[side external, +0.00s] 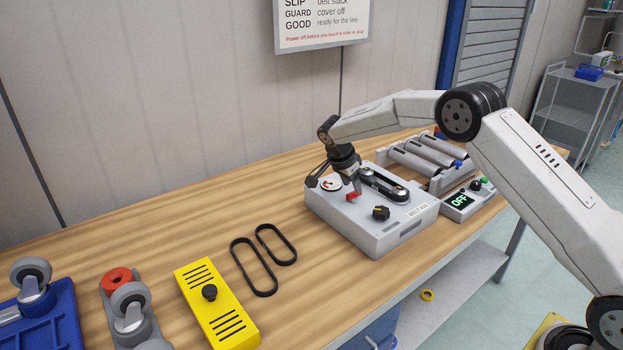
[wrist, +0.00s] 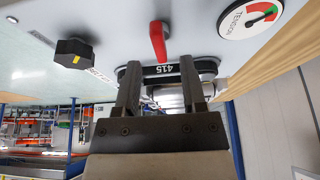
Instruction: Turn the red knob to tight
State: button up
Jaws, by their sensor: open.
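The red knob (side external: 352,196) is a small lever on top of the grey belt unit (side external: 350,232). In the wrist view the red knob (wrist: 158,40) stands just beyond my fingertips, roughly centred between them. My gripper (side external: 335,184) is over the unit, pointing down, with its fingers spread. In the wrist view my gripper (wrist: 160,78) is open with nothing held, and I see no contact with the knob. A round white tension gauge (wrist: 250,14) has green and red on its dial; its needle reading is too small to tell. A black belt (wrist: 162,70) marked 415 shows between the fingers.
A black knob with a yellow mark (side external: 381,213) sits near the unit's front. A control box (side external: 460,203) reading OFF and grey rollers (side external: 420,160) stand to the right. Two loose belts (side external: 253,268) and a yellow cover (side external: 217,305) lie left, with casters beyond.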

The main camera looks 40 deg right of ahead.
jog(key=shift+v, duration=2.5)
jog(key=s+a+n+t+y, duration=0.1)
jog(key=s+a+n, duration=0.1)
jog(key=s+n, duration=0.4)
jog(key=s+a+f+n+y, duration=0.1)
jog(key=s+n, duration=0.5)
jog(key=s, duration=0.8)
jog(key=s+a+n+t+y, duration=0.1)
jog(key=s+a+n, duration=0.3)
jog(key=s, duration=0.7)
jog(key=shift+a+f+n+t+y, duration=0.3)
jog(key=shift+n+y, duration=0.4)
jog(key=shift+n, duration=0.4)
